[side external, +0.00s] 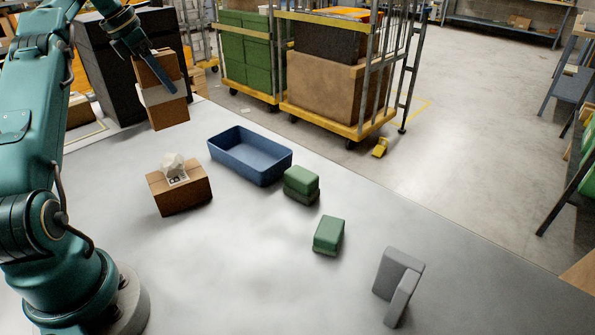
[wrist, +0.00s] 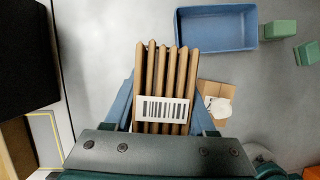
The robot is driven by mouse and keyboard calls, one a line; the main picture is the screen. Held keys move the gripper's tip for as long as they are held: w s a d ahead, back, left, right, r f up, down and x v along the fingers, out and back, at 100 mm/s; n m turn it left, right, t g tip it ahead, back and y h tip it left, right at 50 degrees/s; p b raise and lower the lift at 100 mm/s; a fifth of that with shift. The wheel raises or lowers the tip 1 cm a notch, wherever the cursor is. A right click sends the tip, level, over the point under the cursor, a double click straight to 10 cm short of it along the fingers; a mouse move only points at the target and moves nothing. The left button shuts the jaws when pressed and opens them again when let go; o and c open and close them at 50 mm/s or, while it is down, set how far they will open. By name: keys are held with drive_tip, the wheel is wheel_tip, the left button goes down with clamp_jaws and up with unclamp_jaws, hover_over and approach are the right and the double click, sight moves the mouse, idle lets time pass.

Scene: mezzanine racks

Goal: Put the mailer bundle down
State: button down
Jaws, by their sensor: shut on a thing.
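The mailer bundle (side external: 162,90) is a stack of brown mailers with a white band around it. In the wrist view the bundle (wrist: 166,80) shows several mailer edges and a barcode label on the band. My gripper (side external: 155,65) is shut on the bundle and holds it up at the back left, above the grey table. In the wrist view its blue fingers (wrist: 165,103) sit on either side of the bundle. The bundle's underside and its height above the table are hard to judge.
A blue tray (side external: 240,170) stands empty right of the bundle. A cardboard box (side external: 185,196) with a crumpled white item on top is nearer. Green blocks (side external: 329,235) and a grey angled piece (side external: 391,275) lie to the right. A black box (side external: 110,70) stands behind.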

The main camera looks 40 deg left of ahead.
drive_tip(key=w+d+m+g+h, duration=0.2)
drive_tip(key=d+m+g+h, duration=0.2)
drive_tip(key=d+m, duration=1.45)
drive_tip(key=s+d+r+m+g+y, duration=0.1)
drive_tip(key=s+d+m+g+y, duration=0.1)
drive_tip(key=s+d+m, duration=0.55)
drive_tip(key=s+d+m+g+y, duration=0.35)
drive_tip(key=d+m, duration=0.45)
drive_tip(key=d, duration=0.3)
drive_tip(key=s+d+f, duration=0.3)
drive_tip(key=d+f, duration=0.7)
drive_tip(key=shift+s+d+f+t+h, duration=0.35)
drive_tip(key=shift+h, duration=0.1)
drive_tip(key=shift+f, duration=0.1)
drive_tip(key=shift+c, duration=1.1)
unclamp_jaws()
